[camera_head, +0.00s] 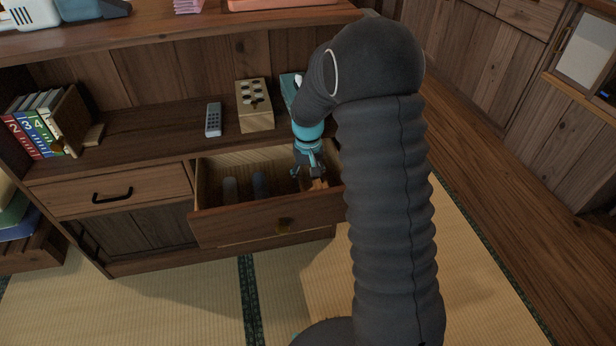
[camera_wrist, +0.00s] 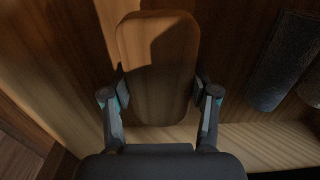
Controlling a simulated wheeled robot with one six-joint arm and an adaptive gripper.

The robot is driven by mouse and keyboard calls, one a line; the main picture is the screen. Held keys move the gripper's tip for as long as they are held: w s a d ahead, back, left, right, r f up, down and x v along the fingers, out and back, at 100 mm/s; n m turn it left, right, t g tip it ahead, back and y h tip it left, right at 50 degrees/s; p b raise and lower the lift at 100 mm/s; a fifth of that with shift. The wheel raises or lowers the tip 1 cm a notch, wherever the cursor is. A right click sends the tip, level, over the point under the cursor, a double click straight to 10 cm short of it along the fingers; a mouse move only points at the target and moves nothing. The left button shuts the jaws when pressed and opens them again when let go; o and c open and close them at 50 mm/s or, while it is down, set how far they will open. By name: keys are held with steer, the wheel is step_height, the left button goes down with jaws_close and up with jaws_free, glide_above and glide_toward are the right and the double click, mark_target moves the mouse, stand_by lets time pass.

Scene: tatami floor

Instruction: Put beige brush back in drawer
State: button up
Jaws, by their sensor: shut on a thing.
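The drawer (camera_head: 240,228) is pulled open below the shelf. My gripper (camera_head: 309,175) reaches down into the right part of it. In the wrist view my gripper (camera_wrist: 160,92) is shut on the beige brush (camera_wrist: 157,60), with one finger at each long side. The brush shows as a rounded wooden back. In the head view only a small part of the brush (camera_head: 319,184) shows below the fingers. I cannot tell whether it touches the drawer bottom.
A grey item (camera_head: 229,190) and a blue-grey item (camera_head: 261,185) stand in the drawer to the left of my gripper. On the shelf above are a remote (camera_head: 213,120), a wooden box with round pieces (camera_head: 254,105) and books (camera_head: 35,125). The tatami before the drawer is clear.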

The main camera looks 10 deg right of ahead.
mark_target(308, 175)
steer(key=shift+f, duration=0.1)
steer(key=o, duration=1.1)
step_height(308, 175, up, 11)
steer(key=shift+f+p, duration=0.2)
steer(key=shift+p, duration=0.15)
steer(key=s+r+t, duration=0.3)
steer(key=s+r, duration=1)
steer(key=s, duration=0.1)
steer(key=s+t, duration=0.2)
steer(key=s, duration=1.4)
steer(key=shift+s+r+t, duration=0.2)
steer(key=shift+s+t, duration=0.05)
steer(key=shift+t, duration=0.05)
